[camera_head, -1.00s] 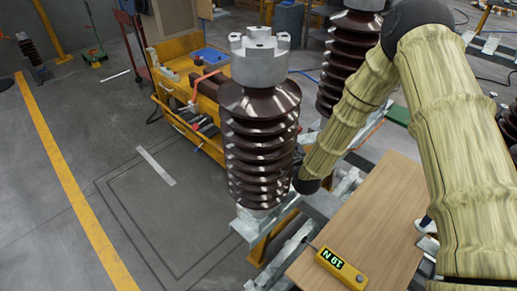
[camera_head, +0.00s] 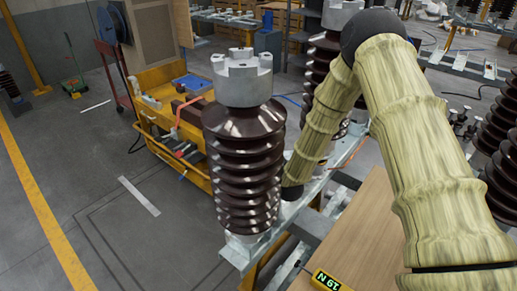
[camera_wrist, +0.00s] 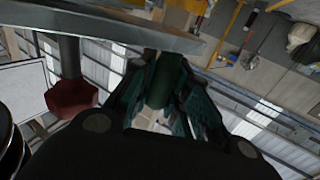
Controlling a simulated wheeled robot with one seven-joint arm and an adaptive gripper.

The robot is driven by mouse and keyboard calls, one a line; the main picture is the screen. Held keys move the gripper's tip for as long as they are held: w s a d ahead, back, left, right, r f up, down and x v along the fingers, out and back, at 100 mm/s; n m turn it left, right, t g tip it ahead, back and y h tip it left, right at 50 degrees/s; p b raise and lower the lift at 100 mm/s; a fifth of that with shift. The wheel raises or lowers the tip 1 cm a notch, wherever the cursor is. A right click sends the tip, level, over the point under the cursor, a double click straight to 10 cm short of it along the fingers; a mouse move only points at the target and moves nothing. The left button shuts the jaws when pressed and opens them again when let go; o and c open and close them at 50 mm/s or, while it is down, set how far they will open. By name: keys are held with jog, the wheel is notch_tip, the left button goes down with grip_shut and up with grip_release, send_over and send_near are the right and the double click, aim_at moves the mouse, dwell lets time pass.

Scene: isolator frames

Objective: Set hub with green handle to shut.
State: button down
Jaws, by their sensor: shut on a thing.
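In the wrist view, a dark green handle (camera_wrist: 163,80) stands between the two fingers of my gripper (camera_wrist: 158,88), which is shut on it. The handle's upper end meets the underside of a grey metal bar (camera_wrist: 120,35). The hub itself is not clearly visible, and I cannot tell its setting. In the head view, my arm reaches down to behind the brown ribbed insulator column (camera_head: 245,165). My gripper and the green handle are hidden there.
A dark red knob (camera_wrist: 72,97) hangs left of my gripper in the wrist view. A wooden board (camera_head: 365,235) with a yellow meter (camera_head: 328,283) lies at the lower right in the head view. A yellow cart (camera_head: 150,105) stands behind.

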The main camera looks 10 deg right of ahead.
jog(key=c, duration=1.3)
grip_release()
jog(key=shift+d, duration=0.3)
jog(key=shift+c, duration=0.2)
jog(key=shift+a, duration=0.1)
jog(key=shift+a, duration=0.1)
jog(key=v, duration=1.2)
jog(key=shift+w, duration=0.1)
